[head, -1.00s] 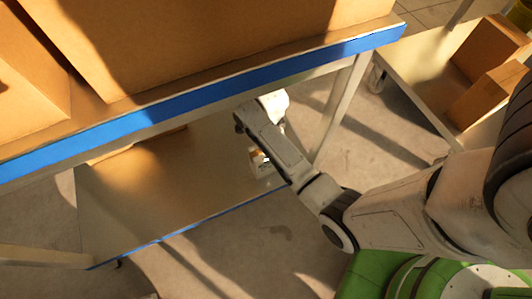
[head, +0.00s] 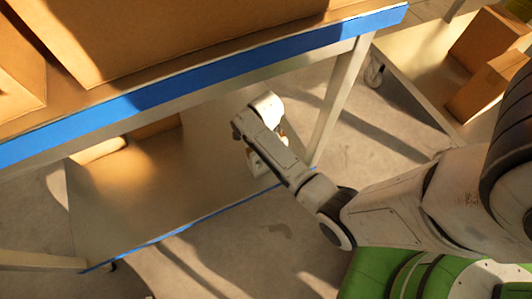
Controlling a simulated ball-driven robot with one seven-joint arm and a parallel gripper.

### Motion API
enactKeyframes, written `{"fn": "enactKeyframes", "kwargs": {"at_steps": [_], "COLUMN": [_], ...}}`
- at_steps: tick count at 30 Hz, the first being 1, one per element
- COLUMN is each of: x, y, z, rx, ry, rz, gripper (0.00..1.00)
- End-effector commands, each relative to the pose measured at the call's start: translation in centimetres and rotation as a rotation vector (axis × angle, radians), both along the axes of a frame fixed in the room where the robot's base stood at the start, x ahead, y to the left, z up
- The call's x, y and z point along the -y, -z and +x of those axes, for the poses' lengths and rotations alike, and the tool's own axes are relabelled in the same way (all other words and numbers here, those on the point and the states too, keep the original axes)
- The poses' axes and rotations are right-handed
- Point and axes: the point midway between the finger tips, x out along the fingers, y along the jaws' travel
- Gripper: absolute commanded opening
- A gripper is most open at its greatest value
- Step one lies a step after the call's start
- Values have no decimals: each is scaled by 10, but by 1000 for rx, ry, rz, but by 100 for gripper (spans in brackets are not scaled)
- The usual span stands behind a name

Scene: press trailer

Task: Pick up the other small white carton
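A small white carton (head: 257,164) stands on the lower shelf (head: 150,195) of the blue-edged table, near the shelf's right end. My forearm and wrist cover much of it. My gripper is at the end of my arm (head: 262,112), beneath the upper top and over the lower shelf, just above and beside the carton in the picture. Its fingers are hidden behind my wrist, so I cannot tell whether they are open or touch the carton.
The blue-edged upper top (head: 215,75) holds large brown boxes (head: 180,30) and overhangs my wrist. A table leg (head: 338,105) stands just right of my arm. Brown boxes (head: 155,126) lie at the lower shelf's back left. A cart with boxes (head: 485,90) stands at right.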

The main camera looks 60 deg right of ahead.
Motion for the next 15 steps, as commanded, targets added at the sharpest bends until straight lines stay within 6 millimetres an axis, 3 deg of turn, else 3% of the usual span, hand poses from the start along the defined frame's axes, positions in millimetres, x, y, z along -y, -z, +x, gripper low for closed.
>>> {"fn": "enactKeyframes", "kwargs": {"at_steps": [2, 15], "x": [0, 0], "y": [0, 0], "z": [0, 0], "rx": [0, -1], "ry": [0, 0], "rz": [0, 1], "gripper": [77, 34]}}
